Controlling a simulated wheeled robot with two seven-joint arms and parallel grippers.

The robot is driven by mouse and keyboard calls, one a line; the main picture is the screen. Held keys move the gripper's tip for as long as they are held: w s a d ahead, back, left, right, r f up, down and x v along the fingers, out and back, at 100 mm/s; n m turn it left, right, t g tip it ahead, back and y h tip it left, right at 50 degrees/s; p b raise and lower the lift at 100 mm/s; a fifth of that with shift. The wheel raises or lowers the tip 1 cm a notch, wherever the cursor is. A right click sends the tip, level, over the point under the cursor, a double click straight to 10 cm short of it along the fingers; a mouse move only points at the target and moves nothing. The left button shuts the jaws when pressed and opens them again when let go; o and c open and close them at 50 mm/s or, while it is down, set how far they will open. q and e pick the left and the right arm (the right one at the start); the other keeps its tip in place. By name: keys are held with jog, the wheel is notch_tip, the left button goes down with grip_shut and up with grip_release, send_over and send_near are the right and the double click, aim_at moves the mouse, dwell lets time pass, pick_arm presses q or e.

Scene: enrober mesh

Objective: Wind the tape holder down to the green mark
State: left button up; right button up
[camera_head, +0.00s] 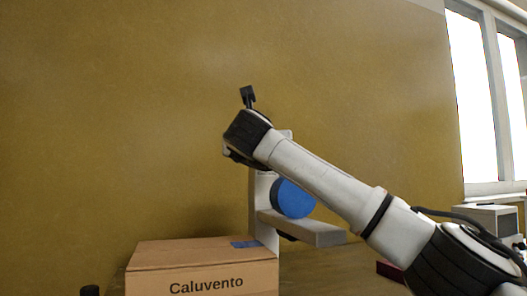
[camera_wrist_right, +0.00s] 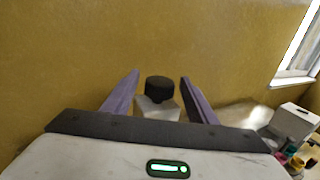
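The tape holder stands behind the carton: a white post (camera_head: 264,205), a blue disc (camera_head: 293,198) and a grey arm (camera_head: 305,229) reaching right. In the right wrist view, a black round knob (camera_wrist_right: 159,88) sits on the white post top (camera_wrist_right: 157,108). My right gripper (camera_wrist_right: 160,77) is open, its two purple fingers on either side of the knob with gaps, not touching it. In the head view my right arm crosses in front of the post's upper part, and its fingers and the knob are hidden. I see no green mark on the post. My left gripper is not in view.
A cardboard carton (camera_head: 205,268) marked Caluvento, with a blue patch (camera_head: 244,244) on top, stands in front of the post. A white machine (camera_wrist_right: 293,120) and small coloured containers (camera_wrist_right: 296,162) are at the right. A plain yellow-brown wall and a window (camera_head: 490,100) are behind.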

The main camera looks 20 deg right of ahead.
jog(key=shift+s, duration=0.1)
jog(key=b+v, duration=0.1)
jog(key=v, duration=0.9)
jog(key=shift+b, duration=0.3)
jog(key=shift+r, duration=0.1)
